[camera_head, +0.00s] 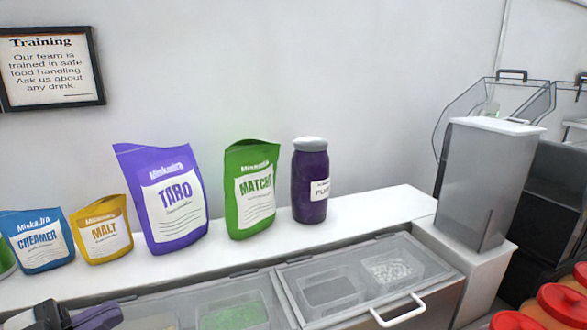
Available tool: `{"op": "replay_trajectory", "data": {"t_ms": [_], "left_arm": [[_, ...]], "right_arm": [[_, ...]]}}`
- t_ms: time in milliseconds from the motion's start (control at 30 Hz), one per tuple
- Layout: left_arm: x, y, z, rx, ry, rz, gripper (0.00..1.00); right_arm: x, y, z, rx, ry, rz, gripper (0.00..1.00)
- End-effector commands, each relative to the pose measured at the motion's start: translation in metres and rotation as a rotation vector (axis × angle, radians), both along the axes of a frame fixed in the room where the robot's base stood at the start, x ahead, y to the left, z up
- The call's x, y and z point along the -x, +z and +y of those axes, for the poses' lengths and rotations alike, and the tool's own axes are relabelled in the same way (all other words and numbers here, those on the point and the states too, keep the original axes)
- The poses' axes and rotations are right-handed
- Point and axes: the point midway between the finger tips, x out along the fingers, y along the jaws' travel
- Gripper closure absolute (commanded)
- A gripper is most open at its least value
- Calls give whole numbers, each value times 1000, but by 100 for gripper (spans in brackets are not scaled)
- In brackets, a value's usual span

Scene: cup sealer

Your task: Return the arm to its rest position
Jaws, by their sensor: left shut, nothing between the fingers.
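My left gripper (98,317) shows at the bottom left corner of the head view, cut off by the lower edge. It is shut and empty, in front of the counter and low beside the glass-lidded bins. Most of its arm is outside the picture. My right gripper is not in view.
A white ledge (385,207) holds a blue creamer bag (38,241), malt bag (101,230), taro bag (163,200), matcha bag (252,188) and purple jar (310,181). A lidded bin with a white handle (398,310), a tall grey container (480,185) and red lids (562,303) stand right.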

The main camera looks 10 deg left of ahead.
Motion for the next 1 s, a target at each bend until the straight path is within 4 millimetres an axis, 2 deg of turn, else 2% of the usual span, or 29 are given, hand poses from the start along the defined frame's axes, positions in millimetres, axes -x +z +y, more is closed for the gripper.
{"op": "replay_trajectory", "data": {"t_ms": [33,167,367,500,667,800,1000], "left_arm": [[-6,12,11,59,68,4,100],[-15,-1,38,144,275,30,100],[-9,-43,65,183,579,180,100],[14,-78,68,155,762,367,100],[59,-117,51,72,899,649,100],[108,-140,20,-21,930,914,100],[169,-149,-30,-133,863,1214,100]], "right_arm": [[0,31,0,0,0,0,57],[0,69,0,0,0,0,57],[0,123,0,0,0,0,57],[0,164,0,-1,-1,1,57],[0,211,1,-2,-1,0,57],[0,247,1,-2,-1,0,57],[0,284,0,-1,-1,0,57]]}}
